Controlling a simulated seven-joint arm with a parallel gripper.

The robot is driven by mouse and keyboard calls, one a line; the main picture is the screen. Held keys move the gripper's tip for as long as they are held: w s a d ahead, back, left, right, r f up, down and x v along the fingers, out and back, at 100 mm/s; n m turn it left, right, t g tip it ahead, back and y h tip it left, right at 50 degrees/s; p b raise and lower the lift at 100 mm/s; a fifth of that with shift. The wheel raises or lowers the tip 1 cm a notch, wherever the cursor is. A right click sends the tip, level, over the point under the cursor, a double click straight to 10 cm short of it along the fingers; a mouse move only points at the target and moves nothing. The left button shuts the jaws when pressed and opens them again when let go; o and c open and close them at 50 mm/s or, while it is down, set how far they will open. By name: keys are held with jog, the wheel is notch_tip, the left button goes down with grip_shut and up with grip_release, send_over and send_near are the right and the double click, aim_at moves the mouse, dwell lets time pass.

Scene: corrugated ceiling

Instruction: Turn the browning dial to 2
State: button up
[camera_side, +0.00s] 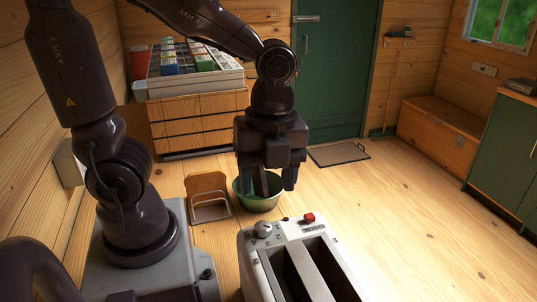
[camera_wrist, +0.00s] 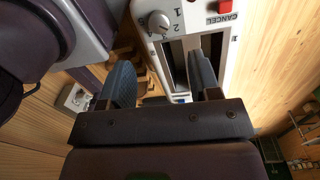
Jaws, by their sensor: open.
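The toaster (camera_side: 250,262) is white, with two long dark slots, and stands in front of my gripper in the side view. Its browning dial (camera_side: 263,229) is a pale round knob at the left of the panel. The dial (camera_wrist: 159,22) also shows in the wrist view, with printed numbers beside it, 1 and 2 to its right. I cannot tell which number it points to. A red cancel button (camera_side: 309,218) sits right of the dial. My gripper (camera_side: 266,184) is open and empty, pointing down, apart from the dial. In the wrist view its fingers (camera_wrist: 162,75) are spread over the slots.
A green tub (camera_side: 272,203) and a brown-backed rack (camera_side: 209,183) stand behind the toaster. A wooden drawer unit (camera_side: 200,122) with a tray on top is at the back left. Floor right of the toaster is clear.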

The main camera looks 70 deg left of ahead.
jog(key=shift+w+r, duration=0.1)
jog(key=shift+r, duration=2.05)
jog(key=a+r+n+t, duration=0.2)
jog(key=n+t, duration=0.1)
jog(key=n, duration=0.6)
jog(key=s+a+r+n+t, duration=0.1)
jog(key=a+n+t, duration=0.2)
jog(key=n, duration=0.7)
jog(key=shift+s+r, duration=0.2)
jog(key=shift+r, duration=0.2)
